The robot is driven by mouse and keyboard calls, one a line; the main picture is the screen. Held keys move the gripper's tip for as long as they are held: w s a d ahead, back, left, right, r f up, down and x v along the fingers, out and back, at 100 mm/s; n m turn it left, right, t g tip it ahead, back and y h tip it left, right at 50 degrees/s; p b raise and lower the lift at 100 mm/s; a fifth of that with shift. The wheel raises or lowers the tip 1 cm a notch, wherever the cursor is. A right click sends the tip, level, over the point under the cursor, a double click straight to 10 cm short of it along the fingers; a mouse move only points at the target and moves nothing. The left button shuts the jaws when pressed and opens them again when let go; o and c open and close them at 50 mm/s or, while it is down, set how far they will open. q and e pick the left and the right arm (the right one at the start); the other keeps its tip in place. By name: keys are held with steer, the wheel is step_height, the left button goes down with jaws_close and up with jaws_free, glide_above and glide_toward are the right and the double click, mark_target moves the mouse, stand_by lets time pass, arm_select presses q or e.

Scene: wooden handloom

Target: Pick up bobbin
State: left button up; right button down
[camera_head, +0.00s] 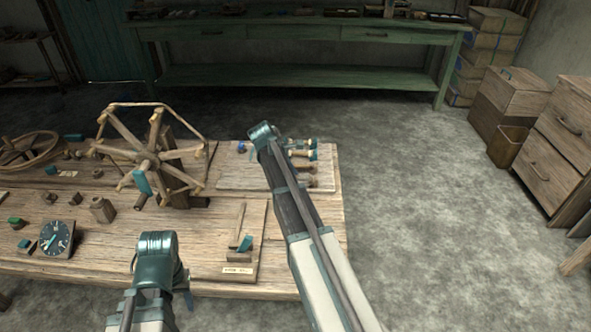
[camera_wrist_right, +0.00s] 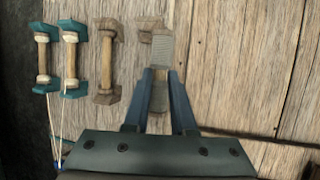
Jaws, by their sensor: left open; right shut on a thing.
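A wooden spoked wheel (camera_head: 148,160) stands left of the bobbin board (camera_head: 232,178). A dial block (camera_head: 57,237) and small wooden blocks (camera_head: 102,209) are on the table. A slotted board (camera_head: 243,262) lies between the arms.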

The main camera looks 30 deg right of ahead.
steer(key=s+a+r+p, duration=0.1)
steer(key=s+a, duration=0.8)
steer(key=shift+a, duration=0.1)
steer(key=shift+r, duration=0.25)
